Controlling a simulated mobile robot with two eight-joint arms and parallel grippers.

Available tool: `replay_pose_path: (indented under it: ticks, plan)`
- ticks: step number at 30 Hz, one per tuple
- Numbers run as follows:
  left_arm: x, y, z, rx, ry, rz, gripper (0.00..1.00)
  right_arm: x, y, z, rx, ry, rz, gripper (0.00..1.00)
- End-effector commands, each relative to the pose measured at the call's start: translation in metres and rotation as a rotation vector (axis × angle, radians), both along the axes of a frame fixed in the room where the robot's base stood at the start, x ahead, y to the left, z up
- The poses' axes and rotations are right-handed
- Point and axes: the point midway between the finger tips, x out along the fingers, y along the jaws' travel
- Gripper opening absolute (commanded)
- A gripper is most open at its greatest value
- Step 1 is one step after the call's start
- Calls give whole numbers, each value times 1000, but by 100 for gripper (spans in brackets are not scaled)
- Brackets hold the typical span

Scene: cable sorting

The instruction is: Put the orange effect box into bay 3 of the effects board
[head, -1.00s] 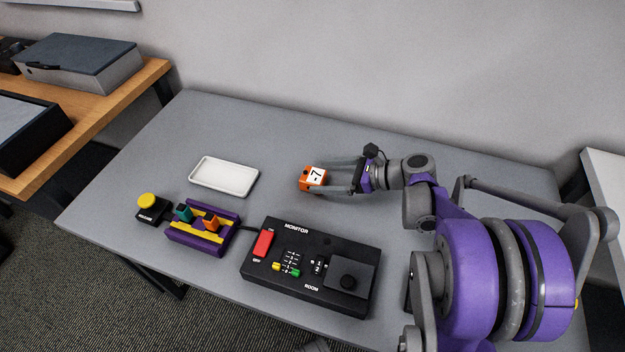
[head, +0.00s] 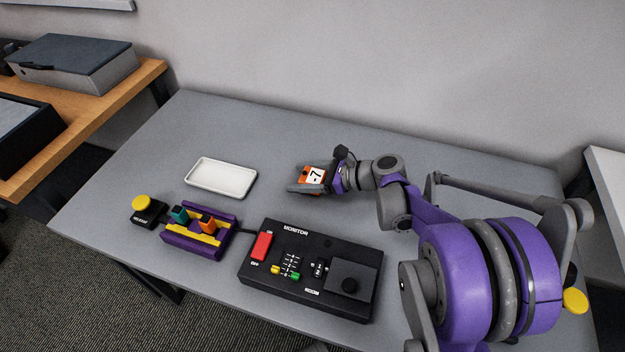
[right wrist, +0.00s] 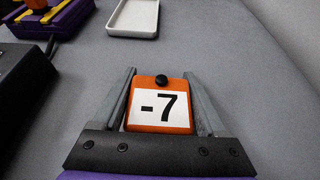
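An orange box with a black knob and a white "-7" label (head: 315,175) rests on the grey table; it also shows in the right wrist view (right wrist: 160,107). My right gripper (head: 308,180) has its fingers on both sides of it, with thin gaps along the sides in the right wrist view (right wrist: 161,80), so it looks open around the box. A purple board with yellow strips (head: 188,240), likely the effects board, stands at the left front. It holds a teal block (head: 180,214) and an orange block (head: 207,223). Bay numbers are not readable. My left gripper is not seen.
A black monitor box with a red switch (head: 312,235) stands between the board and my right arm. A white tray (head: 221,194) lies behind the board. A black box with a yellow button (head: 150,214) is left of the board. The table's back is clear.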

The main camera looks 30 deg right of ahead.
Motion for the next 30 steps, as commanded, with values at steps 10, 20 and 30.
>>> replay_pose_path:
  ticks: [10,20,30]
  plan:
    - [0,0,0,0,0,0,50,0,0,0,0,0,0,10]
    - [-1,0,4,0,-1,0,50,0,0,8,1,-1,0,0]
    - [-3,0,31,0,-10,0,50,-1,0,75,1,-2,-1,0]
